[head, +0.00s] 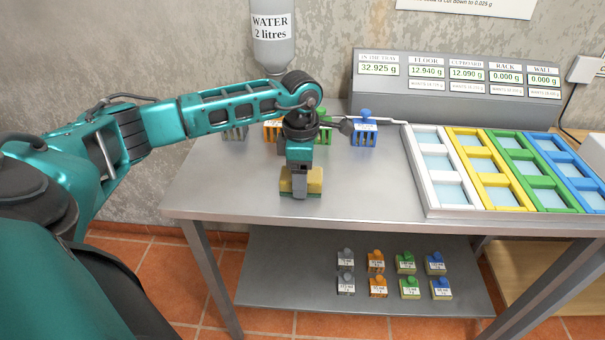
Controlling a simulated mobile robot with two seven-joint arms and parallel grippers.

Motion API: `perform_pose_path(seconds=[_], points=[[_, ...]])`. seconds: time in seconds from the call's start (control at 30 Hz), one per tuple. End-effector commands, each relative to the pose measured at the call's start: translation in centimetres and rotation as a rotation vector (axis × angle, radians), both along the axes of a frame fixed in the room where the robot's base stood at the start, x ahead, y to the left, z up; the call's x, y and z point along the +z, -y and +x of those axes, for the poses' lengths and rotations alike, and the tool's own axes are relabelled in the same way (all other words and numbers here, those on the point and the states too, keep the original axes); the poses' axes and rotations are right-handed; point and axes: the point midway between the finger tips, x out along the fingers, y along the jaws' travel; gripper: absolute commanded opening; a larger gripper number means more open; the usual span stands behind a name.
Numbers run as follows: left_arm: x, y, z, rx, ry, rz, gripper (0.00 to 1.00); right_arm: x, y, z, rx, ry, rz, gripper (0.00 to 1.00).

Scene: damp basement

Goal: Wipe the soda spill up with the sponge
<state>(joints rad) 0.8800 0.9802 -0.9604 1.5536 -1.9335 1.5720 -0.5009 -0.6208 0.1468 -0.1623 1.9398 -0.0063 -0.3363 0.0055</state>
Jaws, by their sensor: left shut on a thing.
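My left gripper (300,184) is over the left part of the grey metal table (235,190), pointing down. It is shut on a yellow sponge (315,182) with a darker underside. The sponge is at or just above the tabletop; I cannot tell whether it touches. No soda spill shows on the visible tabletop; the area under and behind the sponge and arm is hidden. My right gripper does not show.
Small labelled blocks, one blue (363,132), stand behind my gripper. A water bottle (272,40) hangs at the wall. White (430,165), yellow, green and blue frames fill the table's right. A display panel (455,80) stands behind. The lower shelf (290,280) holds several small blocks.

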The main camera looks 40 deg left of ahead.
Motion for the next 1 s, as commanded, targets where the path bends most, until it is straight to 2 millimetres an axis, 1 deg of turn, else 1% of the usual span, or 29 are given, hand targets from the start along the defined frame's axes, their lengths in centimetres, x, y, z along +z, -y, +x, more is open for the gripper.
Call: perform_pose_path(seconds=[0.07, 0.1, 0.13, 0.47, 0.5, 0.7, 1.0], points=[[0.8, -0.1, -0.1, 0.002, -0.002, 0.0, 0.31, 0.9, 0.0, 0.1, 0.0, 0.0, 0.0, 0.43], [2.3, -0.3, 0.0, 0.002, 0.002, 0.0, 0.31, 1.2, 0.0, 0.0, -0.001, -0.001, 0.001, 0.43], [2.8, -0.3, -0.1, 0.003, 0.002, 0.001, 0.31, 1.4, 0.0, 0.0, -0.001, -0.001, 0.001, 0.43], [6.3, -1.0, -0.2, 0.012, -0.001, 0.001, 0.31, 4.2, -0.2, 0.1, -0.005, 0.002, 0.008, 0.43], [6.4, -1.2, -0.2, 0.013, 0.001, 0.001, 0.31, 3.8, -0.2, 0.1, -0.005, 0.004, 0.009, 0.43], [7.9, -1.6, -0.2, 0.017, 0.0, 0.001, 0.31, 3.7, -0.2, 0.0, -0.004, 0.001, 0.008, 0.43], [8.1, -1.7, -0.2, 0.017, 0.0, 0.0, 0.31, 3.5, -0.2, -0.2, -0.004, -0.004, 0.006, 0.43]])
